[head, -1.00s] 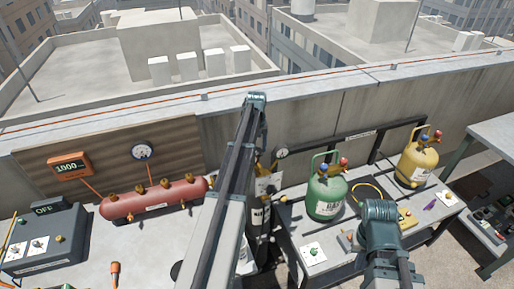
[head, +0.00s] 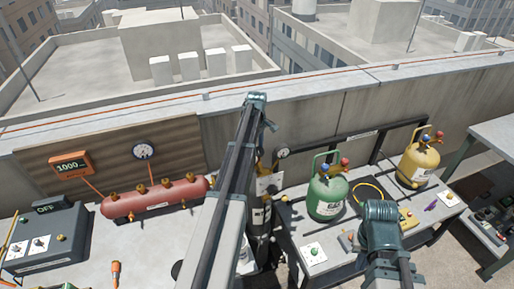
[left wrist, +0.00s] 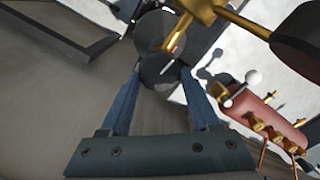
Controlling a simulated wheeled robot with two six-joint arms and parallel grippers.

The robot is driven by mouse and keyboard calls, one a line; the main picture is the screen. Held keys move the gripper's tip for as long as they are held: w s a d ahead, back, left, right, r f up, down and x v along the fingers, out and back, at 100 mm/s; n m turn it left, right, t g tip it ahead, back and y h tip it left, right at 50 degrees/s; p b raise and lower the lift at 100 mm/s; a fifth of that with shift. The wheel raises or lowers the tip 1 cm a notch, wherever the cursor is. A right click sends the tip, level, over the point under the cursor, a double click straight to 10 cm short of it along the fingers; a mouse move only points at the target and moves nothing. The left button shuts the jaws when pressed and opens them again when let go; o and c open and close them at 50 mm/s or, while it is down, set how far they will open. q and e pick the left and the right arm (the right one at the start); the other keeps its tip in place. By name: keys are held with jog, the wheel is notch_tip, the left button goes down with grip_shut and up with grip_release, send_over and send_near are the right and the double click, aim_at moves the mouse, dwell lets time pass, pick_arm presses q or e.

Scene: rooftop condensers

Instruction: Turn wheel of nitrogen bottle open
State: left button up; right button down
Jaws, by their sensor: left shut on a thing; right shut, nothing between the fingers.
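The nitrogen bottle (head: 258,215) appears to be the dark cylinder partly hidden behind my left arm in the head view. In the left wrist view a dark round wheel (left wrist: 158,65) sits between the tips of my left gripper (left wrist: 163,78). The gripper is shut on it. A brass valve fitting (left wrist: 205,10) lies just beyond the wheel. My left gripper is hidden behind its arm in the head view. Only a joint of my right arm shows, at the lower right; its gripper is out of sight.
A red manifold (head: 155,198) with brass ports lies on the left bench, near a readout (head: 72,164) showing 1000 and a round gauge (head: 144,151). A dark box (head: 45,235) reads OFF. A green bottle (head: 326,198) and a yellow bottle (head: 418,163) stand at right.

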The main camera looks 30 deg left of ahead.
aim_at(257, 150)
pick_arm(q)
jog(key=shift+n, duration=0.8)
jog(key=o, duration=1.4)
jog(key=shift+c, duration=0.2)
jog(key=shift+r, duration=0.1)
notch_tip(257, 150, up, 14)
jog(key=p, duration=1.3)
jog(key=shift+p, duration=0.4)
jog(key=shift+f, duration=0.2)
